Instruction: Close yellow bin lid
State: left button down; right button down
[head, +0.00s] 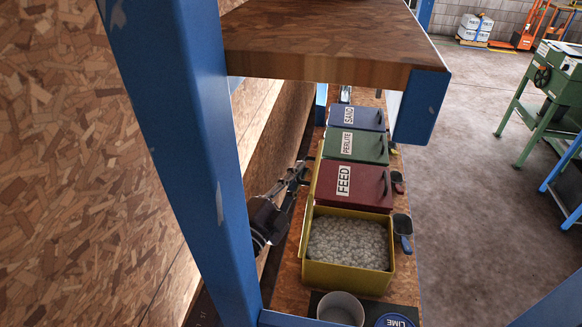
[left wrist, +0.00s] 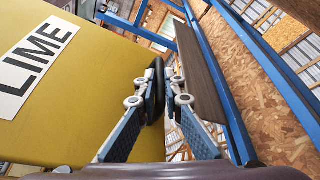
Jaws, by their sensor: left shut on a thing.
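The yellow bin (head: 347,278) stands open on the shelf, full of pale lumpy material (head: 347,243). Its yellow lid (head: 308,200) stands up along the bin's left side, seen nearly edge-on. In the left wrist view the lid (left wrist: 95,95) fills the left side, with a LIME label (left wrist: 37,60) and a black handle (left wrist: 155,90). My left gripper (head: 302,173) is at the lid's outer left side in the head view. In the left wrist view its fingers (left wrist: 160,98) are shut on the black handle. My right gripper is not in view.
Closed red FEED (head: 358,187), green PERLITE (head: 370,147) and blue SAND (head: 362,119) bins stand behind. Scoops (head: 403,232) hang at the right. A white round container (head: 340,308) stands in front. A blue post (head: 185,150) and wooden top (head: 330,45) flank the space.

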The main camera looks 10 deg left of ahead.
pick_arm(q)
jog(key=shift+d, duration=0.3)
jog(key=c, duration=2.3)
grip_release()
jog(key=shift+s+f, duration=0.1)
jog(key=shift+s, duration=0.05)
jog(key=v, duration=1.1)
jog(key=shift+s+a, duration=0.25)
jog(key=shift+s, duration=0.15)
